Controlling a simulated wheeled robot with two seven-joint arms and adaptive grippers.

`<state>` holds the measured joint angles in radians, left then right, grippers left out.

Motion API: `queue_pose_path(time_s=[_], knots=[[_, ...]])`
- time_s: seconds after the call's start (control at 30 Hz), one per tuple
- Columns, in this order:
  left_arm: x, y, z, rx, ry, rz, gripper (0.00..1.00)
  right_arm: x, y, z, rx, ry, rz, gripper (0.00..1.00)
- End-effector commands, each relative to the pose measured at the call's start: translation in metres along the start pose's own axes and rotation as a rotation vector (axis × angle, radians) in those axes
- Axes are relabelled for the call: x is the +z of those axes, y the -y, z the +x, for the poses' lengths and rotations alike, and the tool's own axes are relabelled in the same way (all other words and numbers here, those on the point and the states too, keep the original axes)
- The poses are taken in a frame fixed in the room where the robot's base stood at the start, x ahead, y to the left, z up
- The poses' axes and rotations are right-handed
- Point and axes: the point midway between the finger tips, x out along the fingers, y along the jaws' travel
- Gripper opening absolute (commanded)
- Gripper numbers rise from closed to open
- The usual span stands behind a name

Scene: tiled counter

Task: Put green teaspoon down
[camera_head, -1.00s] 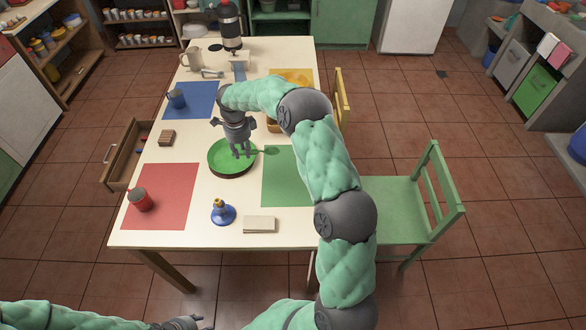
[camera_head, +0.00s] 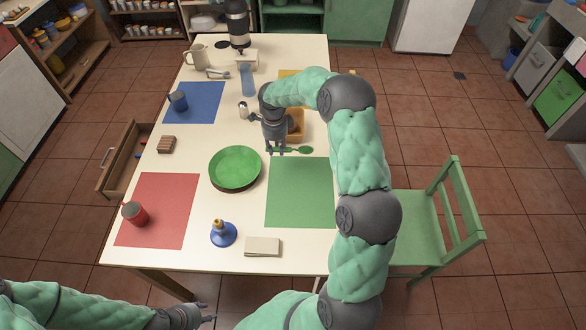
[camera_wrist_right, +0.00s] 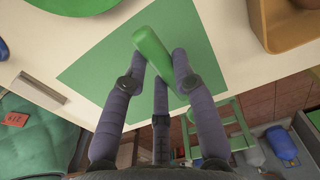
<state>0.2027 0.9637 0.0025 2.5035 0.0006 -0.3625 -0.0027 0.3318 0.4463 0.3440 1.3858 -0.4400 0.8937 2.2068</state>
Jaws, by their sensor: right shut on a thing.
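The green teaspoon (camera_head: 297,150) is in my right gripper (camera_head: 277,150), which is shut on its handle. In the head view the spoon points right, near the far edge of the green mat (camera_head: 300,195). In the right wrist view the green spoon part (camera_wrist_right: 154,50) shows between the fingers (camera_wrist_right: 158,75), with the green mat (camera_wrist_right: 105,75) behind it. I cannot tell how high the spoon is above the table. My left gripper (camera_head: 208,312) is open and empty, off the table's near edge.
A green plate (camera_head: 236,166) sits left of the green mat. A wooden box (camera_head: 296,124) is behind the gripper. A blue candle holder (camera_head: 223,234) and a beige block (camera_head: 262,247) stand near the front. A green chair (camera_head: 425,230) is at the right.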

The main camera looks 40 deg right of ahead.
Motion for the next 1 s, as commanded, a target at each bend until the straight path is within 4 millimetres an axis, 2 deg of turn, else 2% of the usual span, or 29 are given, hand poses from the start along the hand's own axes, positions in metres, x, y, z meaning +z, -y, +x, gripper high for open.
queue_pose_path(time_s=[0.03,0.2,0.3,0.57,0.63,0.8,1.0], knots=[[0.0,0.002,0.004,0.0,0.0,0.0,0.4,-0.012,-0.002,0.006,0.001,-0.001,0.003,0.0],[-0.001,0.004,0.012,0.0,0.0,0.0,0.4,-0.033,-0.006,0.036,0.002,0.0,0.002,0.0],[-0.001,0.005,0.015,0.0,0.0,0.0,0.4,-0.042,-0.008,0.047,0.001,0.0,0.002,0.0],[-0.001,0.006,0.017,0.0,0.0,0.0,0.4,-0.052,-0.009,0.059,0.0,0.0,0.0,0.0],[-0.001,0.007,0.019,0.0,0.0,0.0,0.4,-0.057,-0.011,0.066,0.002,-0.001,0.001,0.0],[-0.001,0.009,0.025,0.0,0.0,0.0,0.4,-0.055,-0.011,0.09,0.002,0.0,-0.001,0.0],[-0.001,0.009,0.025,0.0,0.0,0.0,0.4,-0.055,-0.01,0.093,-0.001,0.001,0.0,0.0]])
